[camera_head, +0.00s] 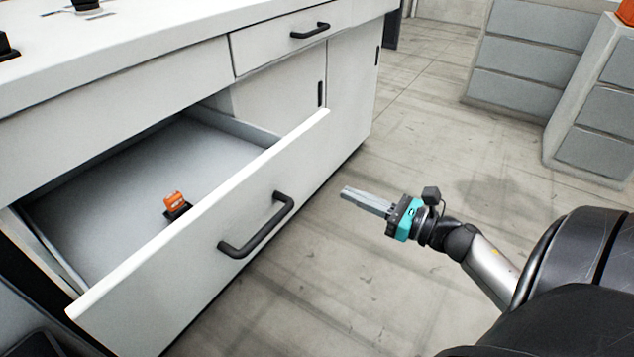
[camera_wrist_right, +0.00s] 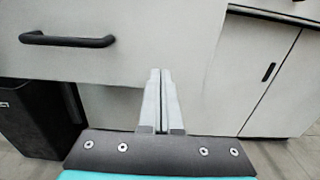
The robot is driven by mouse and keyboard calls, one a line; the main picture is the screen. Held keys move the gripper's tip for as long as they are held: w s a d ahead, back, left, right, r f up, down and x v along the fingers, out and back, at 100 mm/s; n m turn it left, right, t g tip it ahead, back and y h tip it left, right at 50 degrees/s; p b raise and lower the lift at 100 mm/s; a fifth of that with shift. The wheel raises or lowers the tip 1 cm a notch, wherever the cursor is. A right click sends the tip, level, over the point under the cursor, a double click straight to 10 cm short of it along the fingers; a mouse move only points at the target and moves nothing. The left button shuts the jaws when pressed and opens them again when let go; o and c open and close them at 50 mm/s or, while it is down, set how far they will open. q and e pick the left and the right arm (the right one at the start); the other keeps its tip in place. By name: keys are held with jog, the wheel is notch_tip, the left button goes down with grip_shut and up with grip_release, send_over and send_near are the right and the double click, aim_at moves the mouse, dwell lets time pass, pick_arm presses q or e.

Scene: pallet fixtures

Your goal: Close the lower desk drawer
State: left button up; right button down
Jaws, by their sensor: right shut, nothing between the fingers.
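The lower desk drawer (camera_head: 225,235) is pulled far out of the white desk in the head view. Its black bar handle (camera_head: 258,228) is on the front panel. An orange and black object (camera_head: 175,203) lies inside it. My right gripper (camera_head: 345,192) is shut and empty, apart from the drawer front and to the right of the handle. In the right wrist view the shut fingers (camera_wrist_right: 160,75) point at the pale drawer front (camera_wrist_right: 150,30), with the handle (camera_wrist_right: 68,40) at upper left. My left gripper is not in view.
A shut upper drawer (camera_head: 290,40) and cupboard doors (camera_head: 345,90) are on the desk. A black bin-like box (camera_wrist_right: 30,120) stands below the drawer in the wrist view. Grey drawer cabinets (camera_head: 520,60) stand at the back right. The floor (camera_head: 430,140) between is clear.

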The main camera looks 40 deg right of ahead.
aim_at(304, 175)
jog(key=b+x, duration=0.1)
jog(key=x, duration=0.6)
jog(key=shift+w+a+f, duration=0.1)
jog(key=shift+w, duration=0.25)
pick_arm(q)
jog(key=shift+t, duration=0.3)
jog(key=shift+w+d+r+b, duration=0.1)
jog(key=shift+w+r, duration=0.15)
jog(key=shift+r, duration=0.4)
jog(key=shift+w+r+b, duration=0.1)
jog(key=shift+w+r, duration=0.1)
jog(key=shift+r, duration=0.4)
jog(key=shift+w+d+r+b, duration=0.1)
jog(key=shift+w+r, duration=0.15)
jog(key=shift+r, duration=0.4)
pick_arm(e)
jog(key=shift+w+a, duration=0.3)
jog(key=shift+w, duration=0.35)
